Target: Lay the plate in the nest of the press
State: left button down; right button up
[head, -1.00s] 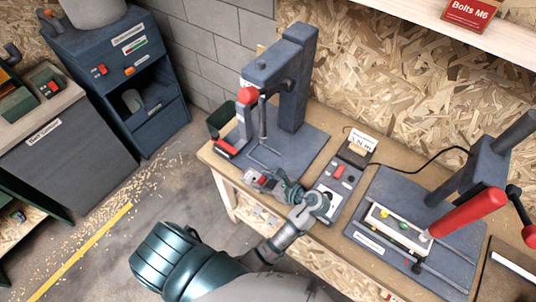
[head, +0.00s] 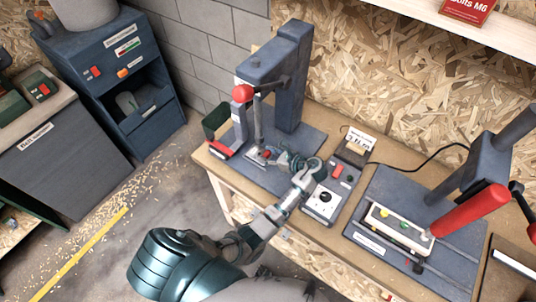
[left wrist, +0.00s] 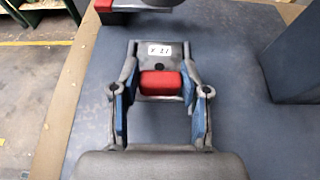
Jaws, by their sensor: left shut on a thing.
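The press (head: 290,85) is the blue-grey one at the back left of the bench, with a red ball knob (head: 243,92) and an upright ram above its flat base (head: 285,180). My left gripper (head: 272,156) is low over that base, in front of the column. It is shut on the small grey plate (left wrist: 160,50), which carries a white label and a red block (left wrist: 160,84). The fingers flank the plate in the left wrist view. The nest is largely hidden by the gripper and plate; whether the plate touches it I cannot tell. My right gripper is not in view.
A control box (head: 322,197) with buttons sits close right of my wrist. A second press with a red handle (head: 470,211) stands farther right. A dark green bin (head: 215,120) and a red-fronted piece (head: 220,149) are at the base's left edge.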

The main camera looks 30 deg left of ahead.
pick_arm(q)
jog(key=c, duration=0.6)
grip_release()
jog(key=shift+r, duration=0.1)
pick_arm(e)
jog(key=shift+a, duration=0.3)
pick_arm(q)
jog(key=shift+d, duration=0.1)
jog(key=shift+d+r, duration=0.1)
jog(key=shift+d, duration=0.15)
jog(key=v, duration=1)
jog(key=shift+d+r, duration=0.1)
jog(key=shift+d, duration=0.25)
jog(key=shift+s+d+r, duration=0.1)
jog(key=shift+d+r, duration=0.05)
jog(key=shift+d, duration=0.2)
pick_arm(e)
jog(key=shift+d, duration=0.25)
pick_arm(q)
jog(key=shift+a, duration=0.1)
